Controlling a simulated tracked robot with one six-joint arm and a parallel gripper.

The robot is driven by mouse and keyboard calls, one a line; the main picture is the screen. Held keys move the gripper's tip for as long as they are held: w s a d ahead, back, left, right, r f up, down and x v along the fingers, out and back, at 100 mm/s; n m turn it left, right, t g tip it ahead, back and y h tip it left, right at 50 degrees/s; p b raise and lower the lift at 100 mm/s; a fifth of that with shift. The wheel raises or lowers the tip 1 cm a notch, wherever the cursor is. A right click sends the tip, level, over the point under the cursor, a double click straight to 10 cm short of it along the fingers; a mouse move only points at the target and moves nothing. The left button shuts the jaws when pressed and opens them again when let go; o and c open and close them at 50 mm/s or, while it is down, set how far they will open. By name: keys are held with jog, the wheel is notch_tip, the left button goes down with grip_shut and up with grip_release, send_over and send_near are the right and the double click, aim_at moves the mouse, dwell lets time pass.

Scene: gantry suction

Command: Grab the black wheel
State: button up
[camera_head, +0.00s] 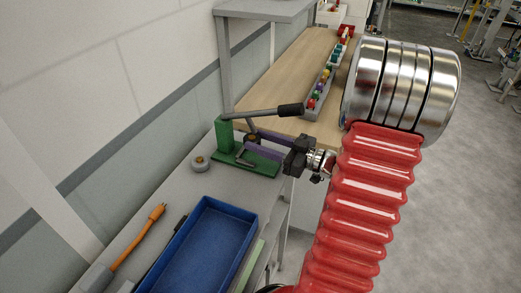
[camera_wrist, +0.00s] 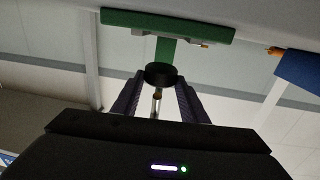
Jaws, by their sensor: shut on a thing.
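The black wheel (camera_wrist: 160,74) is a small dark disc. In the wrist view it sits between the tips of my gripper (camera_wrist: 159,82), with a metal rod below it. My gripper (camera_head: 255,144) has purple fingers and is shut on the wheel. In the head view the fingers reach in from the right over a green fixture (camera_head: 226,135), and the wheel (camera_head: 252,137) is partly hidden behind a finger. A grey lever with a black handle (camera_head: 290,110) passes just above the fingers.
A blue tray (camera_head: 207,245) and an orange-handled tool (camera_head: 140,236) lie on the grey bench in front. A small round grey part (camera_head: 200,163) lies left of the fixture. A wooden table (camera_head: 300,62) with a rack of coloured items (camera_head: 322,88) stands behind. Floor is open at right.

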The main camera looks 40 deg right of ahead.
notch_tip(320, 180, up, 2)
jog(key=shift+r, duration=0.15)
jog(key=d+v, duration=0.1)
jog(key=v, duration=1.8)
jog(key=shift+d, duration=0.35)
